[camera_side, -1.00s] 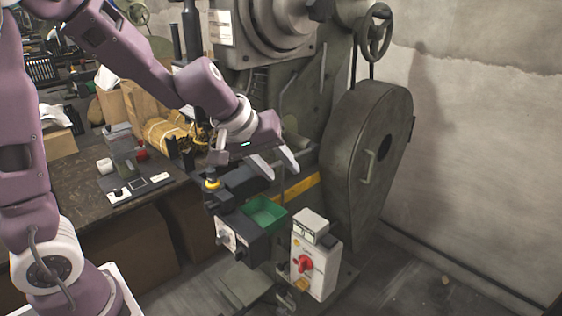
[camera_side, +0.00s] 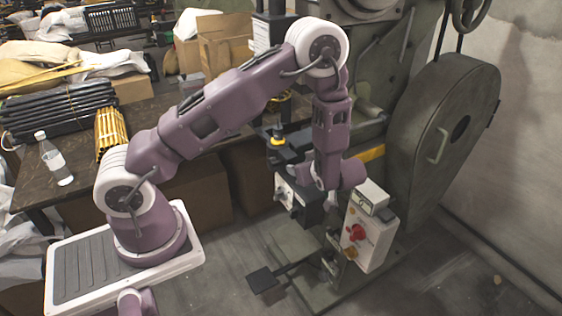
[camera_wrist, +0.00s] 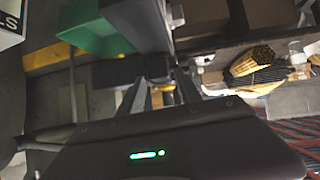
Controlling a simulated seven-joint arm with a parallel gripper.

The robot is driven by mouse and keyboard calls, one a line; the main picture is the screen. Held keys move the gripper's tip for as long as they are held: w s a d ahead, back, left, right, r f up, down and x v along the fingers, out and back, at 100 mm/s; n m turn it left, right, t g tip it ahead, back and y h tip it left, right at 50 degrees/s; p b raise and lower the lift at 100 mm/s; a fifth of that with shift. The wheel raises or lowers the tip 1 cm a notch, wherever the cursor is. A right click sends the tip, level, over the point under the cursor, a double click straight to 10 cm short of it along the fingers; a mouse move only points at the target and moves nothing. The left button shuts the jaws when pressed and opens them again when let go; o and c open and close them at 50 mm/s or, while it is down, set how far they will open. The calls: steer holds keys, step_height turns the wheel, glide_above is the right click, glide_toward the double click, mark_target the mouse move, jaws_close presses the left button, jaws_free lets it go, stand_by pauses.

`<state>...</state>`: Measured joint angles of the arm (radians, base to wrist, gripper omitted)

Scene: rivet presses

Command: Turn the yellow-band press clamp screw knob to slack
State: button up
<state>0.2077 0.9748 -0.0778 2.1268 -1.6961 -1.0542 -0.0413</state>
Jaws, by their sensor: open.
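My gripper (camera_wrist: 162,88) shows in the wrist view with its two dark fingers apart and nothing held between them. Beyond the fingertips is a small yellow piece (camera_wrist: 169,97), partly blocked by the fingers. In the side view, a yellow ring (camera_side: 277,141) sits around a dark upright part on the bench press, left of my forearm. I cannot tell which part is the clamp screw knob or how it is turned.
A white control box (camera_side: 368,225) with a red knob stands to the right of my wrist. A large press housing (camera_side: 440,120) stands at the right. A bottle (camera_side: 55,160) stands on the bench at left.

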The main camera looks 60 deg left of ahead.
mark_target(275, 165)
steer(key=s+a+f+y, duration=0.1)
steer(key=a, duration=0.1)
steer(key=s+a+f+g, duration=0.1)
steer(key=a, duration=0.2)
steer(key=s+a+f+y, duration=0.1)
steer(key=a, duration=0.2)
steer(key=shift+s+a+f+n+g+y, duration=0.15)
steer(key=shift+s+f+n+g+y, duration=0.15)
steer(key=shift+f+n, duration=0.1)
steer(key=shift+r, duration=0.1)
jaws_close()
